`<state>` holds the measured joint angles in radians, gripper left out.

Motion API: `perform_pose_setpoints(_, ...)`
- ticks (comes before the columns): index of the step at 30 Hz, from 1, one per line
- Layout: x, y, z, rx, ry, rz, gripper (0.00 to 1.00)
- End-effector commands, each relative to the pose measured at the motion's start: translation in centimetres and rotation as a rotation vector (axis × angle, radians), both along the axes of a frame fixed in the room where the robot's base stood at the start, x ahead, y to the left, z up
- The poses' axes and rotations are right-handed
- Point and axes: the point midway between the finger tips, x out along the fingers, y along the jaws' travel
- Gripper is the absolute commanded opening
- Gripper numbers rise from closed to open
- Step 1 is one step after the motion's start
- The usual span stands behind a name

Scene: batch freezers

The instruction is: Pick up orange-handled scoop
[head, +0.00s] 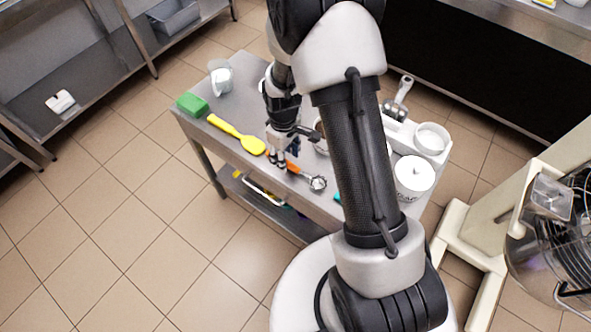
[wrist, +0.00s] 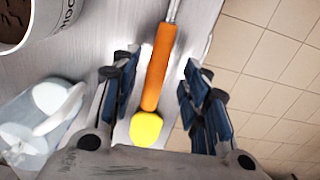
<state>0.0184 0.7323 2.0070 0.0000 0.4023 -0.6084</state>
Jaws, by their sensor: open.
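The orange-handled scoop (head: 293,167) lies on the metal table near its front edge, with its metal bowl (head: 318,183) toward the right. In the wrist view its orange handle (wrist: 160,62) runs lengthwise between my fingers. My gripper (head: 278,160) is at the handle end of the scoop, pointing down. In the wrist view my gripper (wrist: 158,88) is open, with one blue-padded finger on each side of the handle and a gap on both sides. The scoop's bowl is out of the wrist view.
A yellow spatula (head: 250,144) lies just left of my gripper; its yellow end (wrist: 146,128) shows beyond the handle. A green block (head: 192,104) and a clear jug (head: 220,78) stand farther left. A tub with brown contents (wrist: 16,22) is near. White tubs (head: 413,178) stand right.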

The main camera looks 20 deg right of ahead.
Motion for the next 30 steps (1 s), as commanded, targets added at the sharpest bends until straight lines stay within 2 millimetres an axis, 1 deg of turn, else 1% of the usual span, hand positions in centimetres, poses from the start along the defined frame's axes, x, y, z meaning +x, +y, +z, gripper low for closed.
perform_pose_setpoints(1,0.0,-0.2,-1.3,0.000,0.002,-0.001,0.42)
perform_pose_setpoints(4,0.0,-0.1,-2.6,0.001,0.003,0.000,0.42)
perform_pose_setpoints(7,0.0,-0.1,-3.0,0.000,0.000,0.000,0.42)
perform_pose_setpoints(12,0.0,-0.1,-2.8,0.001,-0.001,-0.001,0.42)
perform_pose_setpoints(30,0.0,-0.1,-2.8,0.000,0.000,-0.001,0.02)
